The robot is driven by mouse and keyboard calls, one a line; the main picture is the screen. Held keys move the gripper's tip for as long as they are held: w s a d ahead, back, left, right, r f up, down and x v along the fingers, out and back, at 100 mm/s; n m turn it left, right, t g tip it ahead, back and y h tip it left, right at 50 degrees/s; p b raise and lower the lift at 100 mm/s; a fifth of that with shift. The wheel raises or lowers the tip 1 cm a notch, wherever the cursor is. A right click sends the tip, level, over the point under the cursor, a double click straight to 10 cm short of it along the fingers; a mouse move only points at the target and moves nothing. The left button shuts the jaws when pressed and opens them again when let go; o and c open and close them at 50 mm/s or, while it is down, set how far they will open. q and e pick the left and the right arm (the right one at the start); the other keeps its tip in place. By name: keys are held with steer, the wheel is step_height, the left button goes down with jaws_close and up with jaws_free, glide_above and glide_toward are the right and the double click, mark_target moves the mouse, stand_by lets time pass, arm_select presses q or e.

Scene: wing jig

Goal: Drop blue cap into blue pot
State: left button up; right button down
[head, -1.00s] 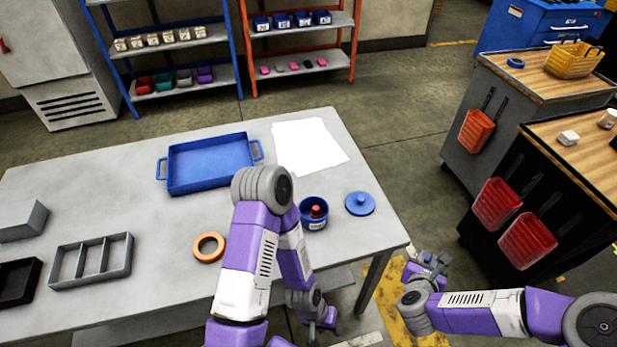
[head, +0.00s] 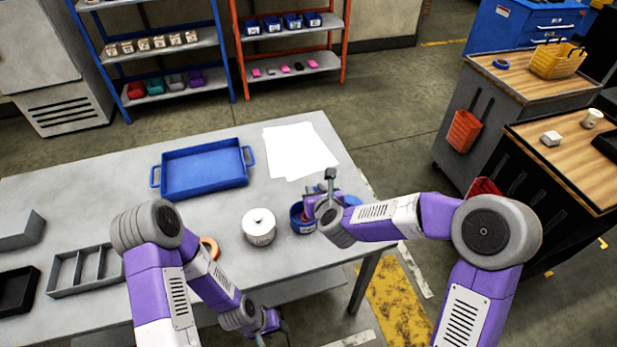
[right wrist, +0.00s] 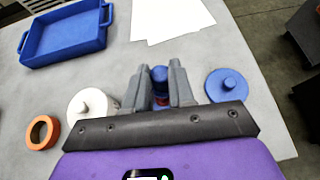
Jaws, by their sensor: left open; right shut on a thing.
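My right gripper (right wrist: 160,88) is shut on a small blue cap (right wrist: 159,73), held between its fingertips. In the head view this gripper (head: 318,203) is over the right side of the table, at the blue pot (head: 301,224), and hides part of it. Something red (right wrist: 162,101) shows below the cap in the right wrist view; the pot there is mostly hidden behind the fingers. The pot's knobbed blue lid (right wrist: 227,84) lies to the right on the table. My left gripper (head: 268,325) is open, low by the table's front edge, away from the pot.
A white lidded pot (head: 259,228) stands left of the blue pot. An orange ring (right wrist: 42,132) lies farther left. A blue tray (head: 204,170) and white sheets (head: 300,148) lie behind. A grey divided box (head: 85,270) is at left.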

steer(key=shift+w+a+r+n+y, duration=0.2)
steer(key=shift+a+r, duration=0.1)
steer(key=shift+r, duration=0.3)
steer(key=shift+w+a+r+n+y, duration=0.1)
steer(key=shift+w+a+r, duration=0.15)
steer(key=shift+r, duration=0.35)
steer(key=shift+f+b, duration=1.9)
steer(key=shift+f, duration=1.1)
steer(key=c, duration=0.9)
jaws_free()
steer(key=shift+s+r, duration=0.1)
steer(key=v, duration=0.7)
steer(key=shift+s+r+p, duration=0.15)
steer(key=shift+p, duration=0.2)
